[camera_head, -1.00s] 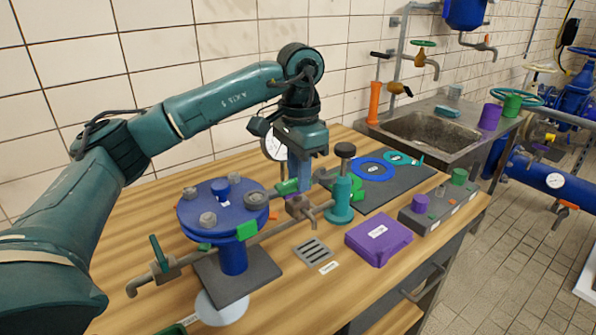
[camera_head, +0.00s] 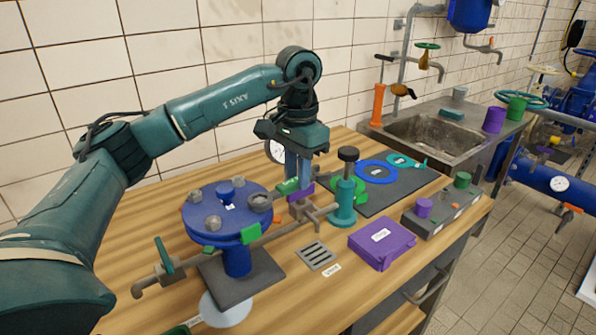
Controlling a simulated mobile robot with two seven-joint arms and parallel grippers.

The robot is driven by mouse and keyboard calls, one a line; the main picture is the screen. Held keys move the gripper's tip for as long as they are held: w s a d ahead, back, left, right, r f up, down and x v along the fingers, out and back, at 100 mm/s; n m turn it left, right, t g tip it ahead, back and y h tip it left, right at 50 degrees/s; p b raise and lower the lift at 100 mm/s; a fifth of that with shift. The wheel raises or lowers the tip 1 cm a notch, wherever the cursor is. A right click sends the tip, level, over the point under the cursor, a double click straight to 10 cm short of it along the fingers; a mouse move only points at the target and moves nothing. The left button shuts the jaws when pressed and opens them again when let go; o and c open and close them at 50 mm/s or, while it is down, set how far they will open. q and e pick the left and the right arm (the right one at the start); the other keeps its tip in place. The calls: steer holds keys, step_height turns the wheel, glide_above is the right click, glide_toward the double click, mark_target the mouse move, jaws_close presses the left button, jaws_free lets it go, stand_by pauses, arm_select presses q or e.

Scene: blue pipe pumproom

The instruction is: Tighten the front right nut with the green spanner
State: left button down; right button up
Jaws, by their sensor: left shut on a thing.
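The blue round flange (camera_head: 232,221) stands on a dark square plate with several grey nuts on top. The front right nut (camera_head: 260,201) looks wider than the others, as the grey head of the spanner appears to be around it. I cannot tell how fully it is seated. The green spanner's handle (camera_head: 286,187) points right and back from that nut. My left gripper (camera_head: 298,182) comes down from above at the handle and is shut on it. The front nut (camera_head: 212,223) and left nut (camera_head: 194,197) are bare. My right gripper is not in view.
A pipe with a valve runs beside the flange. A teal cylinder with a black knob (camera_head: 344,195) stands close right of my gripper. A purple box (camera_head: 382,244), a drain grate (camera_head: 317,256) and a dark mat (camera_head: 399,187) lie right. A sink (camera_head: 432,137) is behind.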

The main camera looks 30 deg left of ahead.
arm_select(q)
steer(key=shift+r, duration=0.2)
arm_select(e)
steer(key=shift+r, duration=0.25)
